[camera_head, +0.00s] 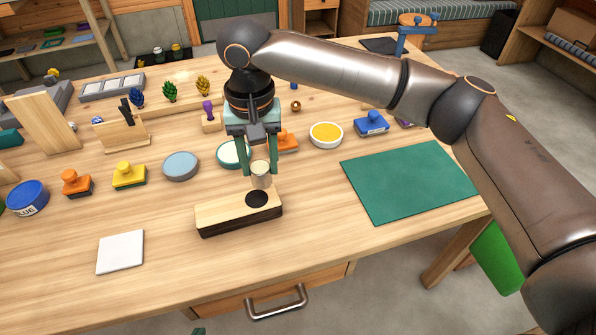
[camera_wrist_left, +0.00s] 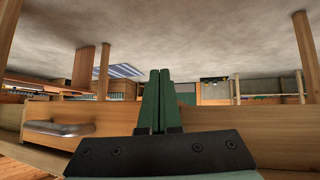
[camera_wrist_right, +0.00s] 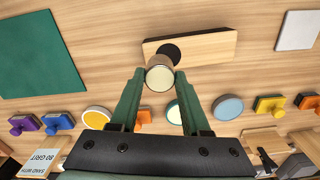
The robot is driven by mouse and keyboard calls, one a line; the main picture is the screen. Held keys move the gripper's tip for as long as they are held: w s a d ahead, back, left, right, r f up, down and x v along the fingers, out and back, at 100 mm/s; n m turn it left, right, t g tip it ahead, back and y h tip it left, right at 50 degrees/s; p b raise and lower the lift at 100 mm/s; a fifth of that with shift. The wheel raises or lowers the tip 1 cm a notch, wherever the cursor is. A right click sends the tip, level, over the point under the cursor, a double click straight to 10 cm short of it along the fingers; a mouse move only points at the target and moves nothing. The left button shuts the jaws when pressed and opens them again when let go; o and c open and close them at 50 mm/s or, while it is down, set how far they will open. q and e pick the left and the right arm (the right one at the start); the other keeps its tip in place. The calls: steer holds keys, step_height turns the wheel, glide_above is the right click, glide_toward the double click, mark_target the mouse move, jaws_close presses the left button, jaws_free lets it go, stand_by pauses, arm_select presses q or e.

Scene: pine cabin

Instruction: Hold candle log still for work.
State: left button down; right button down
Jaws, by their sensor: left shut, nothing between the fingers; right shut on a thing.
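The candle log (camera_head: 225,213), a pale wood block with dark bark sides and a dark round hole (camera_head: 257,199) in its top, lies on the workbench. It also shows in the right wrist view (camera_wrist_right: 212,47). My right gripper (camera_head: 260,170) is shut on a small cream-topped cylinder, seemingly a candle (camera_head: 261,180), held upright close to the hole. The candle's top faces the right wrist camera (camera_wrist_right: 160,77). I cannot tell whether its base touches the log. My left gripper (camera_wrist_left: 155,100) is shut and empty, below the bench top in front of a drawer; only a green tip (camera_head: 198,331) shows in the head view.
A white square tile (camera_head: 121,252) lies left of the log and a green mat (camera_head: 408,181) right. Behind are stamps, round pads and a yellow dish (camera_head: 326,134). A drawer handle (camera_head: 277,303) juts from the bench front. The bench top before the log is clear.

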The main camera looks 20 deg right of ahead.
steer(key=shift+w+a+r, duration=0.15)
steer(key=shift+a+r, duration=0.15)
steer(key=shift+a, duration=0.5)
